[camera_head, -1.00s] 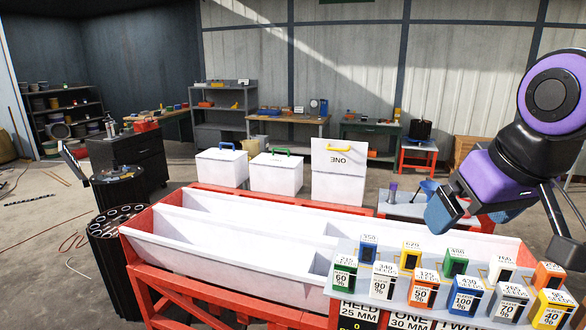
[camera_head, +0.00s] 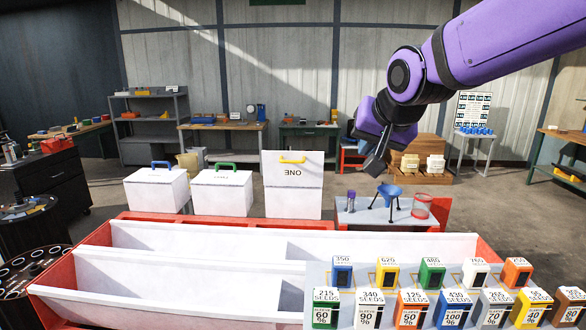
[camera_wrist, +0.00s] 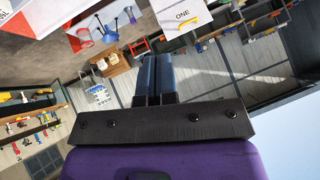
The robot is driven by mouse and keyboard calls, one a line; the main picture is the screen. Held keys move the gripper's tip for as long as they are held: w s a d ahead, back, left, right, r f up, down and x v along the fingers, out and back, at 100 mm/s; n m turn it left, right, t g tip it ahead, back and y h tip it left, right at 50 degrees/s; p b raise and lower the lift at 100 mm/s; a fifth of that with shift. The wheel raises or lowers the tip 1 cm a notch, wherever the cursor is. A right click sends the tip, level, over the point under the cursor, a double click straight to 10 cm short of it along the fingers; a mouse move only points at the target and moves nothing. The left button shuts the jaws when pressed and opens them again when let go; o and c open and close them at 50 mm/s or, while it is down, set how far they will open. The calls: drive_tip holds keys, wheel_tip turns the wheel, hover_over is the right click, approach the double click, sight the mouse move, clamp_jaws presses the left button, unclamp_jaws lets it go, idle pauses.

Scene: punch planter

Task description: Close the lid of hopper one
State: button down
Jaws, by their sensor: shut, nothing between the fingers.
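Hopper one (camera_head: 292,204) is a white box at the back of the planter, the rightmost of three. Its white lid (camera_head: 279,176) stands upright, open, with the word ONE upside down and a yellow handle (camera_head: 292,161) near its top edge. In the wrist view the lid (camera_wrist: 172,17) shows at the top, beyond my fingertips. My gripper (camera_head: 374,168) is in the air to the right of the lid, apart from it, fingers pointing down. In the wrist view my gripper (camera_wrist: 157,62) has its two dark blue fingers together, with nothing between them.
Two closed hoppers stand to the left, with a blue handle (camera_head: 161,164) and a green handle (camera_head: 226,166). A grey side table (camera_head: 382,217) holds a blue funnel (camera_head: 390,191) and a red ring-like container (camera_head: 422,206). Seed boxes (camera_head: 411,308) stand in front.

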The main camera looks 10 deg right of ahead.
drive_tip(key=w+a+f+m+t+y, duration=0.25)
drive_tip(key=w+a+m, duration=0.2)
drive_tip(key=w, duration=0.75)
drive_tip(key=w+a+f+m+t+y, duration=0.1)
drive_tip(key=w+a+f+m+t, duration=0.25)
drive_tip(key=w, duration=0.75)
drive_tip(key=w+a+f+m+t+y, duration=0.15)
drive_tip(key=w+a+f+m, duration=0.35)
drive_tip(key=w, duration=0.7)
drive_tip(key=w+f+m+t+h, duration=0.2)
drive_tip(key=w+f+m+t, duration=0.1)
drive_tip(key=w+f+m, duration=0.4)
drive_tip(key=w+d+f+m+t+h, duration=0.1)
drive_tip(key=w+d+f+m+h, duration=0.15)
drive_tip(key=f+m+h, duration=0.45)
drive_tip(key=w+d+f+m+t+h, duration=0.1)
drive_tip(key=w+d+f+m+h, duration=0.1)
drive_tip(key=d+f+m, duration=0.45)
drive_tip(key=w+r+m, duration=0.1)
drive_tip(key=w+r, duration=0.5)
drive_tip(key=w, duration=0.6)
drive_tip(key=shift+d, duration=0.45)
drive_tip(key=shift+w+m, duration=0.1)
drive_tip(key=shift+m, duration=0.15)
drive_tip(key=shift+d+g, duration=0.1)
drive_tip(key=shift+g, duration=0.15)
